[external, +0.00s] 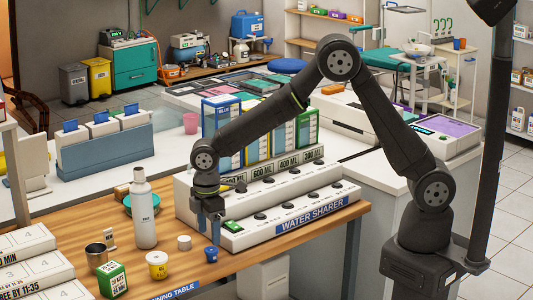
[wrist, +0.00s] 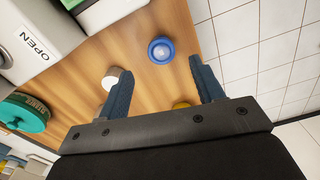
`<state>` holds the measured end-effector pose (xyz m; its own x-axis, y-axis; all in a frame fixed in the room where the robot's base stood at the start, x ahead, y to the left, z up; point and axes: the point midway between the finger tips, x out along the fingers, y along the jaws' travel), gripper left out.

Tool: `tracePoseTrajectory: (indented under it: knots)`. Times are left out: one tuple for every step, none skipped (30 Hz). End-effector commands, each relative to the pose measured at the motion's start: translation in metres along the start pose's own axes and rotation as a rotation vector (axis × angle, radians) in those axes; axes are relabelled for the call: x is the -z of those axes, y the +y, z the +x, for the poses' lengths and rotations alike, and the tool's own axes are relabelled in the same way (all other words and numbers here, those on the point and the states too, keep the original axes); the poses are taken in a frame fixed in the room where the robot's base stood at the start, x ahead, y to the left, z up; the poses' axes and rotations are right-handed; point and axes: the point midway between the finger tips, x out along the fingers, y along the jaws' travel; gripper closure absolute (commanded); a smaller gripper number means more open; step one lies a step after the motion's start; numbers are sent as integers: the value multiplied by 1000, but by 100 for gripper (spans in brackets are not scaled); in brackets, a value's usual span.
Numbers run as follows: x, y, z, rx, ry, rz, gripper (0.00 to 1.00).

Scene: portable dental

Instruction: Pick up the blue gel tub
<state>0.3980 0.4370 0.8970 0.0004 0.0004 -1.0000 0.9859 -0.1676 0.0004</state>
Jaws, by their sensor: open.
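The blue gel tub (wrist: 160,50) is a small round blue tub with a paler centre, seen from above on the wooden table in the wrist view. In the external view the tub (external: 212,254) sits near the table's front edge, partly covered by my gripper. My gripper (external: 207,222) points down at it. In the wrist view my gripper (wrist: 160,66) is open and empty, and the tub shows between and just beyond the fingertips, not held.
A white-and-yellow tub (external: 157,265), a white cap (external: 184,242) and a white bottle (external: 145,210) stand to the left. The white water sharer unit (external: 310,205) is close on the right. The table edge and tiled floor (wrist: 270,45) lie beyond the tub.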

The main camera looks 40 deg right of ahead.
Motion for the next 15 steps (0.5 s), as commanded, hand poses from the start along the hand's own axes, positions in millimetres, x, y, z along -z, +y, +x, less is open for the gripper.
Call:
tracePoseTrajectory:
  knots:
    - [0,0,4,1,-1,0,39]
    - [-1,-1,7,1,-2,0,39]
    - [-1,-1,13,2,-3,0,39]
    - [-2,-2,17,2,-4,0,39]
    - [-2,-2,22,2,-4,0,39]
    - [-3,-3,29,2,-4,0,39]
    - [-4,-4,33,3,-4,0,39]
    - [-3,-3,38,2,-3,0,39]
    - [-3,-3,42,1,-2,0,39]
    - [-3,-3,45,1,-2,0,39]
    - [-3,-3,48,1,-2,0,39]
    - [-3,-3,50,1,-1,0,39]
    - [-2,-3,52,1,-1,0,39]
    - [-2,-3,52,0,0,0,39]
    - [-2,-3,52,0,0,0,39]
